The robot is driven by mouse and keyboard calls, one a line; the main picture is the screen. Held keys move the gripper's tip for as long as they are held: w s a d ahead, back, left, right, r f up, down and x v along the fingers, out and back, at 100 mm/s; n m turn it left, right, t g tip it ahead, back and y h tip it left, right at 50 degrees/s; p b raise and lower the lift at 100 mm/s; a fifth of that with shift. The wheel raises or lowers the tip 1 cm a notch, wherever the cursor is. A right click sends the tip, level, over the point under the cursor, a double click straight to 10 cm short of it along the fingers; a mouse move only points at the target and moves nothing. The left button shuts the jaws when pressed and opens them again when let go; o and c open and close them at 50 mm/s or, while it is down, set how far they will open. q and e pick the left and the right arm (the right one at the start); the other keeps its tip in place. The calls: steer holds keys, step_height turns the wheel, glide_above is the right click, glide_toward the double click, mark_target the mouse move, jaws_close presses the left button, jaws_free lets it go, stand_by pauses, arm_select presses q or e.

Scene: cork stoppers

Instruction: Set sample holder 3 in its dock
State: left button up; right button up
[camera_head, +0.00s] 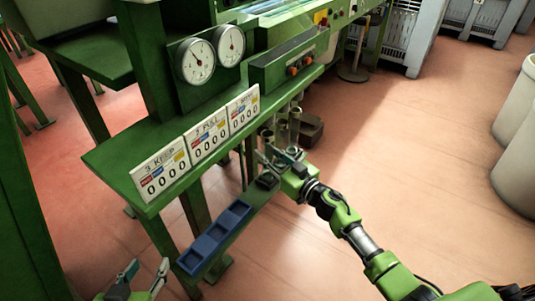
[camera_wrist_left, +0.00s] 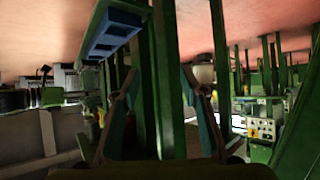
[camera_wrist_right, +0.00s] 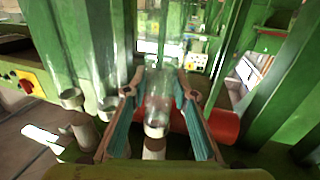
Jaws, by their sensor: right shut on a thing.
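I cannot tell which cup is the dock. My left gripper (camera_head: 140,276) is open and empty at the bottom left, its fingers apart in the left wrist view (camera_wrist_left: 155,110).
A blue tray with three compartments (camera_head: 196,258) sits on a low green ledge. Three counter cards (camera_head: 210,139) stand along the bench edge, below two dials (camera_head: 197,62).

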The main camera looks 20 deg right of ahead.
arm_select(q)
steer(key=shift+w+d+r+t, duration=0.25)
steer(key=shift+w+r+t, duration=0.25)
steer(key=shift+w+r, duration=0.25)
arm_select(e)
steer(key=shift+f, duration=0.25)
stand_by(0.3)
steer(key=o, duration=1.2)
arm_select(q)
steer(key=shift+s+r, duration=0.1)
steer(key=shift+r, duration=0.1)
arm_select(e)
steer(key=shift+s, duration=0.1)
steer(key=v, duration=1.2)
